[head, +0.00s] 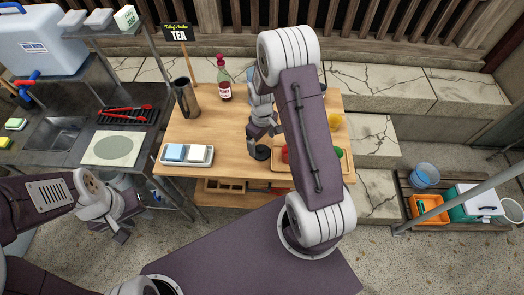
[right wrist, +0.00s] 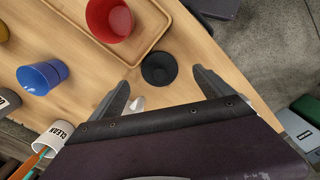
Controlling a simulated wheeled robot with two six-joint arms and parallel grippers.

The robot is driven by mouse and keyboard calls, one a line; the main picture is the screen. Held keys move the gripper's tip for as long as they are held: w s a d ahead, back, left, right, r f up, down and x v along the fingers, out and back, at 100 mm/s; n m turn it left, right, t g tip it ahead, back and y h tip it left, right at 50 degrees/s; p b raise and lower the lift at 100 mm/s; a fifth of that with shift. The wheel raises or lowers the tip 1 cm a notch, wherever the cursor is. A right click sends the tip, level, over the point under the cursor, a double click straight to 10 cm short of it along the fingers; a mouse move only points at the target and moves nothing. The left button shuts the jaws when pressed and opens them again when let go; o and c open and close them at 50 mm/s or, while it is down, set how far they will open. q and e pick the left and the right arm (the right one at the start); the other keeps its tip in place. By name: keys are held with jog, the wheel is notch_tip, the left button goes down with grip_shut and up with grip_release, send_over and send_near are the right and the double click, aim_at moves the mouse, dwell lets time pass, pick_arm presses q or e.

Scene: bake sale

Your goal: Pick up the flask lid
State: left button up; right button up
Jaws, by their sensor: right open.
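The flask lid, a small round black cup-like piece (head: 262,153), lies on the wooden table near its front edge. It also shows in the right wrist view (right wrist: 159,69), just beyond and between my fingertips. My right gripper (head: 257,142) is open above the lid, with nothing between its fingers; its fingertips (right wrist: 160,80) flank the lid's near side in the right wrist view. A dark grey flask (head: 187,97) stands upright at the table's back left. My left gripper (head: 124,225) hangs away from the table at the lower left; its finger gap is unclear.
A wooden tray (right wrist: 132,62) with a red cup (right wrist: 110,18) lies beside the lid. A blue cup (right wrist: 42,77) is nearby. A white tray (head: 209,160) with sponges sits on the table's left. A red bottle (head: 224,84) and TEA sign (head: 179,33) stand behind.

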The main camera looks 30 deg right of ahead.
aim_at(261, 147)
jog(key=f, duration=0.3)
jog(key=f+p, duration=0.1)
jog(key=f, duration=0.1)
jog(key=shift+w+a, duration=0.1)
jog(key=shift+w, duration=0.25)
jog(key=shift+f, duration=0.25)
jog(key=c, duration=1.4)
